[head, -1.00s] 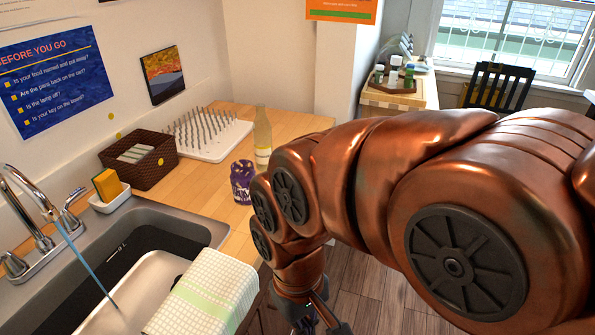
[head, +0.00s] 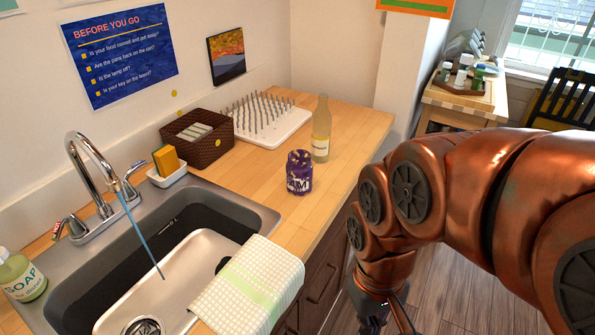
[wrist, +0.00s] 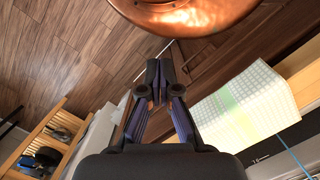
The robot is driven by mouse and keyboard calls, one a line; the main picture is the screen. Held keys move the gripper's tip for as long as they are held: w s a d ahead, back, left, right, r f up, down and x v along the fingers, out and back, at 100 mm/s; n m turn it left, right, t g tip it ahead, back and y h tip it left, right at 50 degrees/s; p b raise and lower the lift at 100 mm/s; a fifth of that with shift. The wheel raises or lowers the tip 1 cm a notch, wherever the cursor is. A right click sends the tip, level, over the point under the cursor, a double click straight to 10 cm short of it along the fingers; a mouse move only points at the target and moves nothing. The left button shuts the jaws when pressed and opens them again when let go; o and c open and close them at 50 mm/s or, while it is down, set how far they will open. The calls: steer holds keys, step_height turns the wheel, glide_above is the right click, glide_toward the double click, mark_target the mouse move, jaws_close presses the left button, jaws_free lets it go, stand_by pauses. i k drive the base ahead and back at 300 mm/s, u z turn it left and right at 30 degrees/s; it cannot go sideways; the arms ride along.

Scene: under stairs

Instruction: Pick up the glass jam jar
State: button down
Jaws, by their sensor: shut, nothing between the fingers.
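The jam jar (head: 299,172) stands upright on the wooden counter, right of the sink. It looks purple with white lettering, and it stands in front of a pale bottle (head: 321,130). My gripper (wrist: 159,72) is shut and empty in the wrist view, over the floor in front of the cabinets. In the head view my gripper (head: 388,322) is at the bottom edge, partly cut off, lower than the counter and to the right of it. It is well apart from the jar. The jar does not show in the wrist view.
A checked towel (head: 249,287) hangs over the sink's front edge; it also shows in the wrist view (wrist: 245,108). Behind the jar are a spiked drying rack (head: 268,122) and a brown basket (head: 197,139). Water runs into the sink (head: 190,265). Counter around the jar's front is clear.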

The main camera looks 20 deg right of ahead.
mark_target(299, 166)
steer(key=u, duration=2.65)
steer(key=k, duration=1.5)
steer(key=z, duration=0.55)
steer(key=i, duration=0.4)
steer(key=u, duration=0.05)
